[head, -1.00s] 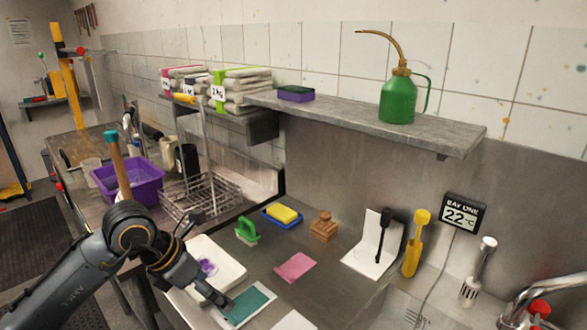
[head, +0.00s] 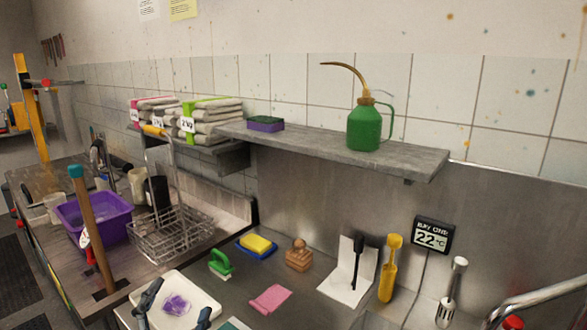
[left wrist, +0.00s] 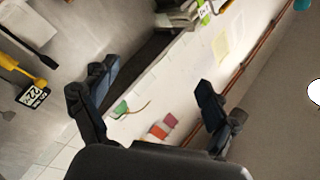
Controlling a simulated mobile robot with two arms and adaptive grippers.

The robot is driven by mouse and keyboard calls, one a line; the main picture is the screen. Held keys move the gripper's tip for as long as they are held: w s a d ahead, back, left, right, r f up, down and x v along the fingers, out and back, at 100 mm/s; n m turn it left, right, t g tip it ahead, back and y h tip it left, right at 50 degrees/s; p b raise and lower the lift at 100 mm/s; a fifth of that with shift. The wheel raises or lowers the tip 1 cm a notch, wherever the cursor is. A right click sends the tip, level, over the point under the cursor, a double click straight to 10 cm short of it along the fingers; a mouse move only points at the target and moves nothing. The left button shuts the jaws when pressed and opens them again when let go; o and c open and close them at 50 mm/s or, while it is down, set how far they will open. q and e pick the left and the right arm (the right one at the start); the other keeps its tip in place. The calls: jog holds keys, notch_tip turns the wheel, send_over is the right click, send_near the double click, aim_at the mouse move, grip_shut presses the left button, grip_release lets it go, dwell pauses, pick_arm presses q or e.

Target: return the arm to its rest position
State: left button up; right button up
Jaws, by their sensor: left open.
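My left gripper (head: 180,298) shows at the bottom edge of the head view, with only its two dark fingers in frame. The fingers are spread apart in front of a white tray (head: 205,300) that holds a purple item (head: 176,305). In the left wrist view the gripper (left wrist: 156,75) is open, with nothing held between its fingers. Beyond them appear the tiled wall and a tilted scene with the green oil can (left wrist: 120,109). The rest of my left arm is out of the head view. My right gripper is not in view.
A purple tub (head: 95,222) and a wire rack (head: 172,238) stand at left. A green brush (head: 220,264), yellow sponge (head: 256,244), wooden block (head: 299,258) and pink cloth (head: 270,299) lie on the counter. A grey shelf (head: 330,152) juts out above, with a green oil can (head: 364,128).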

pick_arm(q)
jog(key=s+a+f+n+g+y, duration=0.1)
jog(key=s+a+f+n+g, duration=0.2)
jog(key=f, duration=0.5)
jog(key=s+a+f+n+g+y, duration=0.1)
jog(key=s+f+n+g+y, duration=0.15)
jog(key=s+f+g, duration=0.45)
jog(key=s+d+f+n+g+h, duration=0.3)
jog(key=s+f+g, duration=0.4)
jog(key=s+f, duration=0.7)
notch_tip(320, 180, down, 26)
jog(key=s+g, duration=0.1)
jog(key=s, duration=0.1)
jog(key=s+a+f+g, duration=0.1)
jog(key=s+a+f, duration=0.1)
jog(key=s+f, duration=1.2)
jog(key=s, duration=0.2)
jog(key=shift+s+a+f+m, duration=0.35)
jog(key=shift+f, duration=0.05)
